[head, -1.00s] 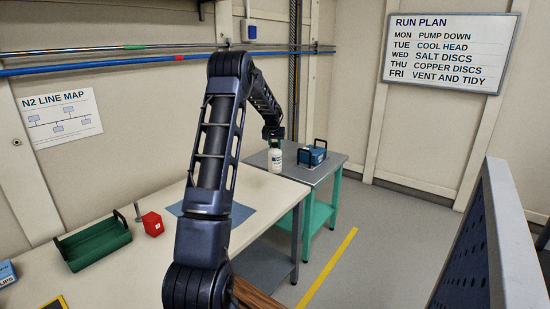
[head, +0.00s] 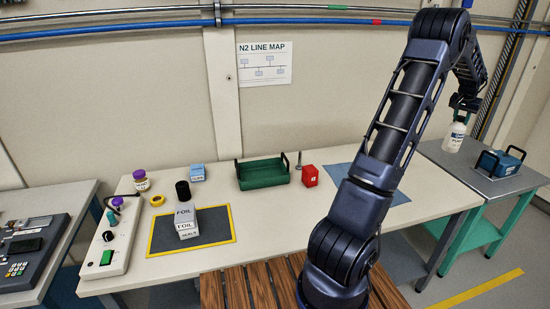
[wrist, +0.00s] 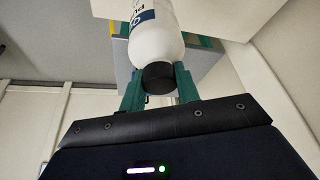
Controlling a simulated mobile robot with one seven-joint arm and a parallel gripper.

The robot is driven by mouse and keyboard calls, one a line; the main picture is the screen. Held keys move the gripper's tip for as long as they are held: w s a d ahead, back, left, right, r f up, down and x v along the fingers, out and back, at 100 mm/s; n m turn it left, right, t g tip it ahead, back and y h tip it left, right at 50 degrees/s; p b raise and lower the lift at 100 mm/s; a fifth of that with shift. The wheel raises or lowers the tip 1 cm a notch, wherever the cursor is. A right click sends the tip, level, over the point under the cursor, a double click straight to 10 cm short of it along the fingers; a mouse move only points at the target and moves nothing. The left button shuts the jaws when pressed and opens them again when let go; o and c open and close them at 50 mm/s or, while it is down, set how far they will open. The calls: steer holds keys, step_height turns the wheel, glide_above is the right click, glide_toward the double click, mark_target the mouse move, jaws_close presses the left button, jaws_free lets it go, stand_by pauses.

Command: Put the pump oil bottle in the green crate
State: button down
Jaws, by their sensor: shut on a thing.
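The pump oil bottle (head: 453,136) is white with a blue label and a dark cap. My gripper (head: 464,107) is shut on it near its cap and holds it upright by the grey side table at the right. In the wrist view the bottle (wrist: 156,38) sits between the green fingers of my gripper (wrist: 160,84), with its black cap toward the wrist. I cannot tell whether the bottle's base touches the tabletop. The green crate (head: 264,180) stands on the long pale table, at the back middle, with dark handles at its ends. It looks empty.

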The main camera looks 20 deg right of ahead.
steer(key=w+a+n+t+y, duration=0.15)
steer(key=w+a+n, duration=0.35)
steer(key=w+a, duration=1.4)
steer(key=w+a+n+t+y, duration=0.1)
steer(key=w+a+n, duration=0.35)
steer(key=a, duration=0.95)
steer(key=w+a+n+y, duration=0.1)
steer(key=w+a, duration=0.7)
steer(key=a, duration=0.7)
steer(key=s+a+n+y, duration=0.25)
steer(key=a+n, duration=0.45)
steer(key=a, duration=2.7)
step_height(320, 180, down, 19)
steer(key=shift+f, duration=0.25)
steer(key=c, duration=1)
jaws_free()
steer(key=shift+c, duration=0.2)
